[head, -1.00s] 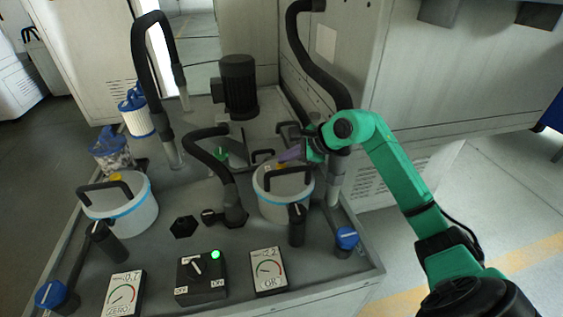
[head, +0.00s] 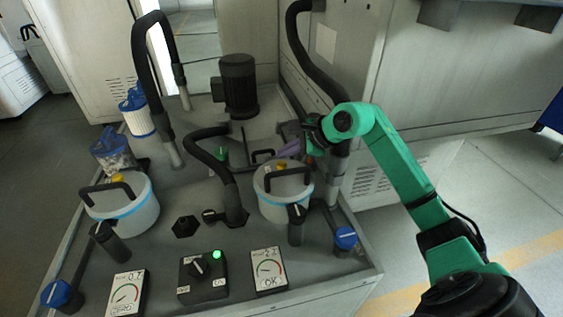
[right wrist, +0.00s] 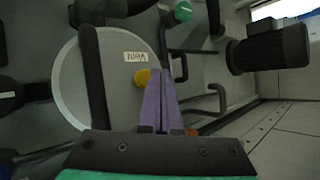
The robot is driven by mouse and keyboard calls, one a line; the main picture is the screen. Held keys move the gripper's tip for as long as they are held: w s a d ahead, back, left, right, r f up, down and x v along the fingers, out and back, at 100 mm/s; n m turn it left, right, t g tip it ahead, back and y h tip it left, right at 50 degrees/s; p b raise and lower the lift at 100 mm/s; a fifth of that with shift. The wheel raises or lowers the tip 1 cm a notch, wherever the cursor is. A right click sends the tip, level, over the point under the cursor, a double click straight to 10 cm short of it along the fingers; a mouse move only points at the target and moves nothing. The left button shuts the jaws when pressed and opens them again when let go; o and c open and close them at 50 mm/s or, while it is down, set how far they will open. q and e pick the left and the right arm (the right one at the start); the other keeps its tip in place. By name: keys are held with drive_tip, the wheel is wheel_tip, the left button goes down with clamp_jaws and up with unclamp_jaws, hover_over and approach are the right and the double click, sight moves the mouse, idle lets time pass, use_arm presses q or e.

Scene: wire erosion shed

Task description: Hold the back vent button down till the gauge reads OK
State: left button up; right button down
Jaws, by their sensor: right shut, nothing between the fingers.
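The right-hand canister (head: 284,204), white with a blue band and black handle, stands farther back on the bench than the left-hand canister (head: 138,219). Its yellow vent button (right wrist: 141,77) shows beside a "Vent" label in the right wrist view. The left-hand canister also has a yellow button (head: 117,179). My right gripper (head: 284,153) has its purple fingers together and empty. In the right wrist view its tips (right wrist: 164,76) are just right of the yellow button; contact cannot be told. The right gauge (head: 268,270) bears "OK"; its small figures are blurred. My left gripper is not in view.
A left gauge (head: 126,292) and a switch box (head: 203,274) with a lit green lamp (head: 217,254) sit at the bench front. A black motor (head: 238,86) stands behind. Black hoses and blue-knobbed levers (head: 345,237) surround the canisters.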

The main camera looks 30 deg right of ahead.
sight(285, 163)
wheel_tip(285, 163, up, 5)
drive_tip(key=p, duration=0.3)
drive_tip(key=shift+f, duration=0.1)
